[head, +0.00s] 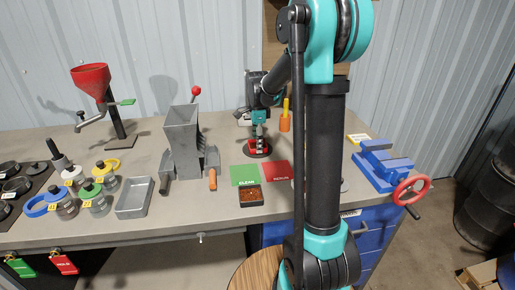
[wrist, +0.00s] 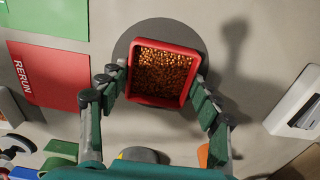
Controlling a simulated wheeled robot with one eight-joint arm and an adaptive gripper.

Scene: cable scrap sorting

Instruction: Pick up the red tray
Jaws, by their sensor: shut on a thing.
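The red tray (wrist: 164,101) is a small square tray filled with copper-coloured granules. It shows in the wrist view over a dark round disc (wrist: 122,46). My gripper (wrist: 158,80) has a finger on each of two opposite sides of the tray and is shut on it. In the head view my gripper (head: 259,133) points down at the back of the bench, above the dark disc (head: 257,152). The arm and fingers mostly hide the tray there. I cannot tell whether the tray touches the disc.
A green card (head: 244,175) and a red card (head: 277,171) lie in front of the disc. A black tray of granules (head: 251,195) sits nearer. A grey hopper machine (head: 182,145) stands left, a blue vise (head: 380,165) right.

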